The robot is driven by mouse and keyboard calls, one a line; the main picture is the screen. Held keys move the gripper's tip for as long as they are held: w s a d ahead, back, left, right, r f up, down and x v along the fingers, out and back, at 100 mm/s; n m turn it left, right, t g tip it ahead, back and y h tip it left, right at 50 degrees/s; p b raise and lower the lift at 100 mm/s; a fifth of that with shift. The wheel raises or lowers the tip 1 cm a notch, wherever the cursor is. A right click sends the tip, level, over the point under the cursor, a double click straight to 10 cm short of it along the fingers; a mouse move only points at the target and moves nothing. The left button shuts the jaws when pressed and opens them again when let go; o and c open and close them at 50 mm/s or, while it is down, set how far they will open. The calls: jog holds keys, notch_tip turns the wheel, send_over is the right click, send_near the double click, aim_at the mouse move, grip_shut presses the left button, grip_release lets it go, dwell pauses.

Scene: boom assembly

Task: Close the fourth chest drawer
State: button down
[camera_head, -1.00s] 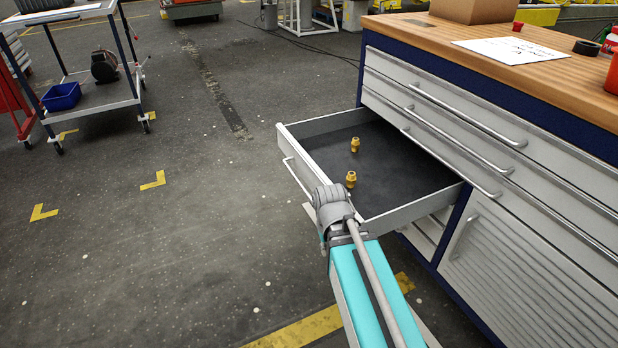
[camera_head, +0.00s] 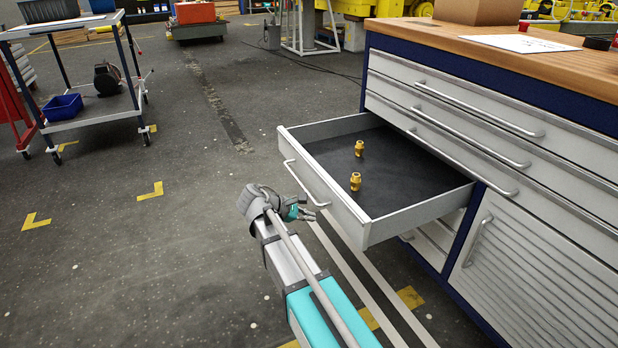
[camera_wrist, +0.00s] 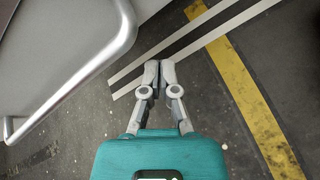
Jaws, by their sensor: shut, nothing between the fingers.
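The open drawer (camera_head: 340,205) is pulled well out of the workbench chest (camera_head: 540,190), with a grey front and a bar handle (camera_head: 303,184). Two brass fittings stand upright on its dark floor, one farther back (camera_head: 359,148) and one nearer (camera_head: 355,181). My gripper (camera_head: 322,209) is just outside the drawer front, below and near the handle's near end. In the wrist view my gripper (camera_wrist: 160,64) has its fingertips together and holds nothing. The drawer front (camera_wrist: 50,45) and its handle (camera_wrist: 105,60) are at the upper left there, apart from the fingertips.
Shut drawers with long handles (camera_head: 470,135) line the chest, and a ribbed door (camera_head: 540,270) is below right. A cart (camera_head: 95,110) with a blue bin (camera_head: 62,106) stands at the far left. The floor left of the drawer is clear.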

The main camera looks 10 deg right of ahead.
aim_at(316, 168)
jog(key=w+a+r+n+t+h, duration=0.2)
jog(key=w+a+r+n+h, duration=0.4)
jog(key=a+r, duration=0.3)
jog(key=a+n, duration=0.1)
jog(key=a, duration=0.1)
jog(key=shift+a+r+t, duration=0.25)
jog(key=shift+a+t, duration=0.05)
jog(key=shift+a, duration=0.05)
jog(key=shift+d, duration=0.1)
jog(key=x, duration=1.4)
jog(key=shift+r, duration=0.1)
